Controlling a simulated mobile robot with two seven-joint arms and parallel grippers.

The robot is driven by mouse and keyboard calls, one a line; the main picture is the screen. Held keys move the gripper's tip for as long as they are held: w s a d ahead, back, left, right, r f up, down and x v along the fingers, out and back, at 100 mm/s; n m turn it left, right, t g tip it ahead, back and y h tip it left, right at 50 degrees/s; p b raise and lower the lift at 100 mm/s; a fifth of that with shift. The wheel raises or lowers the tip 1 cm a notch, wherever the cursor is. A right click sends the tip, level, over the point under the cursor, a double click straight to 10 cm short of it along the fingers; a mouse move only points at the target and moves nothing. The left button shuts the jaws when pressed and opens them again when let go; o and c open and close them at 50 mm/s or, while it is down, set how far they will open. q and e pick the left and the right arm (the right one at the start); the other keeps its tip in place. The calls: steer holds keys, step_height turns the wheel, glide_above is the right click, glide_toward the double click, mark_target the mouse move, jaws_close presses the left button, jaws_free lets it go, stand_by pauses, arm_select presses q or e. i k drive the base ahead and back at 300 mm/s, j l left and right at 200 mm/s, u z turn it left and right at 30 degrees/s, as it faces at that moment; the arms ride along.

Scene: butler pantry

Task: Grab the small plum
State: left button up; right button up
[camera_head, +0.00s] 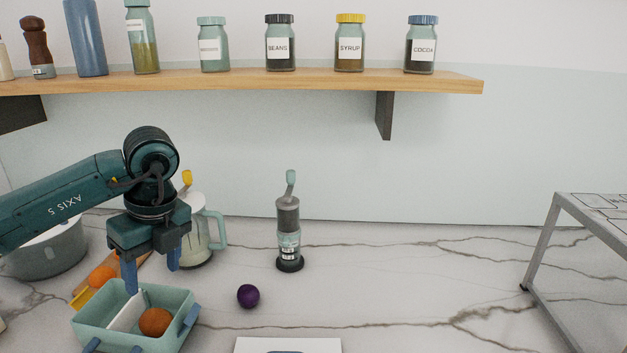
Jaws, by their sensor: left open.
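The small plum (248,296) is a dark purple ball lying on the marble counter, right of the teal basket and in front of the grinder. My left gripper (152,278) has blue fingers pointing down and spread apart. It is over the back of the teal basket (172,343), left of the plum and apart from it. The jaws are open and nothing shows between them. My right gripper is not in the view.
The basket holds an orange fruit (155,322). Behind it are a jug (196,235), a pot (48,256) and another orange fruit (102,277). A grinder (289,240) stands behind the plum. A metal rack (545,245) is at right. The counter between is clear.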

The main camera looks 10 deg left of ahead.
mark_target(248, 295)
steer(key=k, duration=1)
